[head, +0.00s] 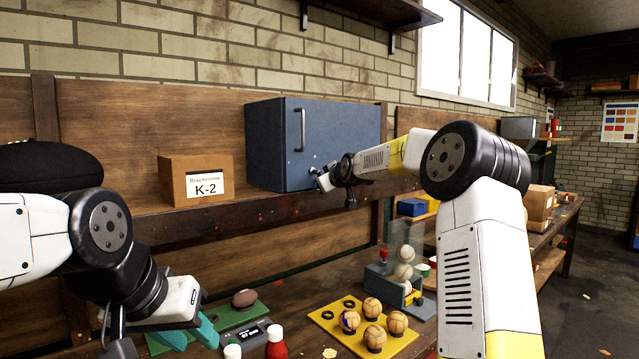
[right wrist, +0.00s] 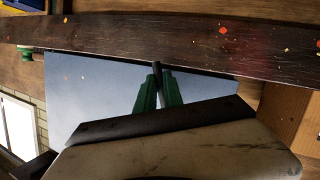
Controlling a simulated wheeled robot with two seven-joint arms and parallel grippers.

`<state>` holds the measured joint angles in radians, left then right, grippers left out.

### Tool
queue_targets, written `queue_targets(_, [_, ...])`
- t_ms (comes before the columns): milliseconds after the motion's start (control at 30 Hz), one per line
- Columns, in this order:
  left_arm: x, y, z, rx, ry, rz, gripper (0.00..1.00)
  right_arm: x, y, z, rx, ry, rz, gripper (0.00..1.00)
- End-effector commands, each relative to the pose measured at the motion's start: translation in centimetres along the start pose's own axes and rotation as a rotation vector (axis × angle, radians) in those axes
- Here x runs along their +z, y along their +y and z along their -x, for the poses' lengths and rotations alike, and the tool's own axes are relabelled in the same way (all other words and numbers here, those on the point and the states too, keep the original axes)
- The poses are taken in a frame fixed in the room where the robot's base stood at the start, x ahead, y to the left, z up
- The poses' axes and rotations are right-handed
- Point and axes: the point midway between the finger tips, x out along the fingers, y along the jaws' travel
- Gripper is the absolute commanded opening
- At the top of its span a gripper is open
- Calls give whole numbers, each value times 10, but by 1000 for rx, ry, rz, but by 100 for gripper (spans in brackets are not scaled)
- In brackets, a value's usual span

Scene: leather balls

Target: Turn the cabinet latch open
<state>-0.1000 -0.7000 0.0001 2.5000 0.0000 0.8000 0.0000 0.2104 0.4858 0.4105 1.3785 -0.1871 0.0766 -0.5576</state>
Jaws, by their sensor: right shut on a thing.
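The blue-grey cabinet (head: 275,140) stands on the wooden shelf against the wall, with its door shut and a vertical bar handle (head: 302,130) on the front. My right gripper (head: 322,180) is at the lower part of the cabinet front. In the right wrist view its green fingers (right wrist: 157,92) are shut on the dark latch (right wrist: 157,70), a thin bar standing out between them. In the head view the gripper mostly hides the latch, so its exact angle is unclear. My left gripper (head: 192,334) is low at the left, its teal fingers apart and empty, away from the cabinet.
A cardboard box marked K-2 (head: 196,180) stands on the shelf left of the cabinet. Below, the bench holds a yellow tray (head: 330,318) with several leather balls, a rack of pale balls (head: 403,272), a red bottle (head: 276,343) and a green mat (head: 232,316).

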Motion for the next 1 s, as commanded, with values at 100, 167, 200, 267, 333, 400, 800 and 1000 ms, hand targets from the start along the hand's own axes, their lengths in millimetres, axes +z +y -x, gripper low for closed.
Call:
queue_targets(100, [0,0,0,0,0,0,36,1,-3,0,-37,-21,-92,0])
queue_targets(167, [0,0,0,0,0,0,36,2,-4,0,-55,-30,-134,0])
queue_targets(200, [0,0,0,0,0,0,36,1,-6,1,-67,-36,-161,0])
queue_targets(267, [0,0,0,0,0,0,36,1,-7,1,-81,-44,-197,0])
queue_targets(333, [0,0,0,0,0,0,36,0,-8,2,-97,-52,-234,0])
queue_targets(400, [0,0,0,0,0,0,36,0,-10,2,-111,-58,-267,0])
queue_targets(800, [0,0,0,0,0,0,36,-1,-14,3,-148,-79,-355,0])
queue_targets(1000, [0,0,0,0,0,0,36,-1,-14,3,-150,-80,-359,0])
